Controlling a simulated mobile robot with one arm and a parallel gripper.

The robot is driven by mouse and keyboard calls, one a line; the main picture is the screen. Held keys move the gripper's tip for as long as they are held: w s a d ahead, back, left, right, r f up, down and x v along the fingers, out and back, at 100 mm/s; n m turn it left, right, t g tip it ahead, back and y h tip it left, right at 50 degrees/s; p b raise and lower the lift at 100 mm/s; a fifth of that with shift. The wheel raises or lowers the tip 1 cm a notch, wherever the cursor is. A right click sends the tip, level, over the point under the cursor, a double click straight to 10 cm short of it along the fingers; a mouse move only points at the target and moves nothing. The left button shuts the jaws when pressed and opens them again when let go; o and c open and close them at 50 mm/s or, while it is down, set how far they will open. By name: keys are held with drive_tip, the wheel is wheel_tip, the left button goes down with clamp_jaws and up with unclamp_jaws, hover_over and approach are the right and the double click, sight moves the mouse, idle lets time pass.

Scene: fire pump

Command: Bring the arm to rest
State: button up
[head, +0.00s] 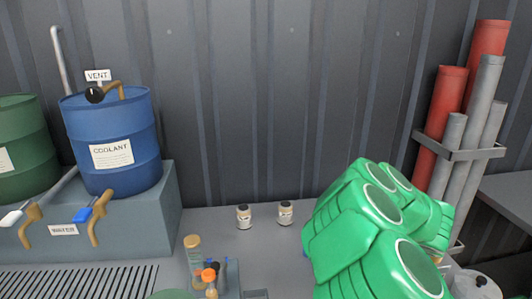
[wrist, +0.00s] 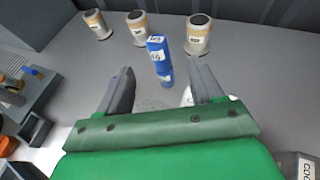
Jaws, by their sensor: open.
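My green arm (head: 375,225) is folded at the right in the head view, over the grey worktop, and hides my gripper there. In the wrist view my gripper (wrist: 162,74) is open, its two dark grey fingers spread apart and pointing away from the camera. Neither finger visibly touches anything. A blue bottle-like thing (wrist: 158,58) stands in line with the gap, around or beyond the fingertips. A clear object and a white one show partly between the fingers, close to the green palm, which hides the rest.
Jars with tan bands (wrist: 138,27) stand beyond the fingers. Two small white jars (head: 285,213) stand near the back wall. A blue coolant drum (head: 112,145) sits on a grey block at left. Red and grey pipes (head: 446,110) stand racked at right. The worktop's middle has free room.

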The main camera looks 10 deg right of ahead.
drive_tip(key=w+r+m+t+h, duration=0.2)
drive_tip(key=w+r+m+h, duration=0.4)
drive_tip(key=r+m, duration=0.4)
drive_tip(key=s+a+r+m+h, duration=0.35)
drive_tip(key=r+m, duration=0.35)
drive_tip(key=m, duration=0.5)
drive_tip(key=s+a+f+m+g+y, duration=0.1)
drive_tip(key=s+a+f+m+g, duration=0.3)
drive_tip(key=s+a+m, duration=0.4)
drive_tip(key=s+a+f+m+g+y, duration=0.25)
drive_tip(key=s+a+m+g, duration=0.2)
drive_tip(key=s+a, duration=0.55)
drive_tip(key=s+f+m+g, duration=0.2)
drive_tip(key=s+m+g, duration=0.4)
drive_tip(key=s, duration=1.8)
drive_tip(key=shift+s+d+f+g, duration=0.15)
drive_tip(key=shift+s+f+g, duration=0.1)
drive_tip(key=shift+s+g, duration=0.25)
drive_tip(key=shift+w+m, duration=0.1)
drive_tip(key=shift+m, duration=0.15)
